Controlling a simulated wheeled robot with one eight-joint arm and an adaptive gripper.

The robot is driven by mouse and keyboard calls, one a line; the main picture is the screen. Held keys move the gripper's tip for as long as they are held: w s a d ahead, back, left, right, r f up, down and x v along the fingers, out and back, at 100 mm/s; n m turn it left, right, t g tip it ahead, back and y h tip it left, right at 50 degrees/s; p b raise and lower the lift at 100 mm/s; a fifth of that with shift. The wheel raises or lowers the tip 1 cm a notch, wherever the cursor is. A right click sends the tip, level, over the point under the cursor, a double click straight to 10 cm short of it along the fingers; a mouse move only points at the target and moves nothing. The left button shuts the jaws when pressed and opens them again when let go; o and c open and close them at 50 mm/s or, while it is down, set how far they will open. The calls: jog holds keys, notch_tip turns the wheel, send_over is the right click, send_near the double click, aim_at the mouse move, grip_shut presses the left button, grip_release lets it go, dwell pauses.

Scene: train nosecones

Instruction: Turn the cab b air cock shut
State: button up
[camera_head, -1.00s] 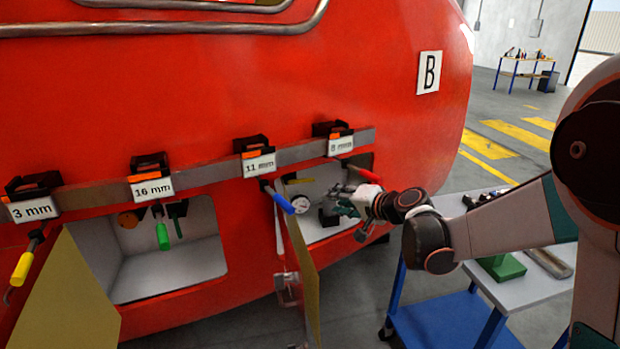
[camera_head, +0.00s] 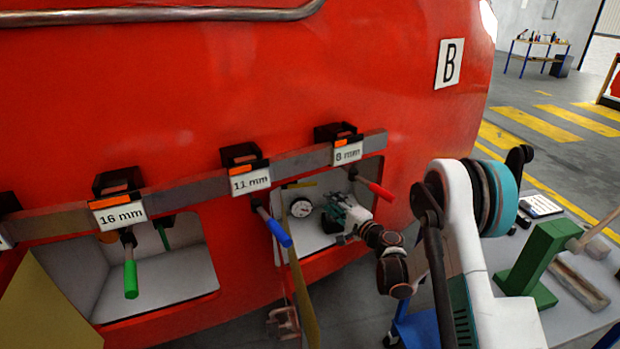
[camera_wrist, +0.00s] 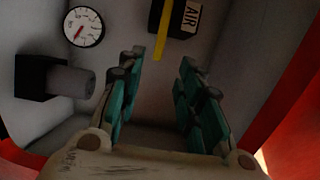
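The air cock shows in the wrist view as a black block (camera_wrist: 178,16) with a white AIR label and a yellow handle (camera_wrist: 163,32). The handle hangs roughly downward in that picture, in front of the block. My gripper (camera_wrist: 162,62) is open, with its two green-padded fingers apart and nothing between them. The handle lies beyond the fingertips, roughly in line with the gap, and looks apart from them. In the head view my gripper (camera_head: 342,214) reaches into the right-hand compartment of the red nosecone marked B (camera_head: 449,62). A yellow strip (camera_head: 299,185) shows at its upper left.
A pressure gauge (camera_wrist: 83,27) and a dark fitting with a grey cylinder (camera_wrist: 66,81) sit left of the fingers. Blue (camera_head: 281,233) and red (camera_head: 380,191) handles hang before the compartment. An open yellow door (camera_head: 299,277) stands left; a cart (camera_head: 570,300) stands right.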

aim_at(310, 185)
jog(key=b+x, duration=0.4)
jog(key=x, duration=1)
jog(key=shift+d, duration=0.1)
grip_shut()
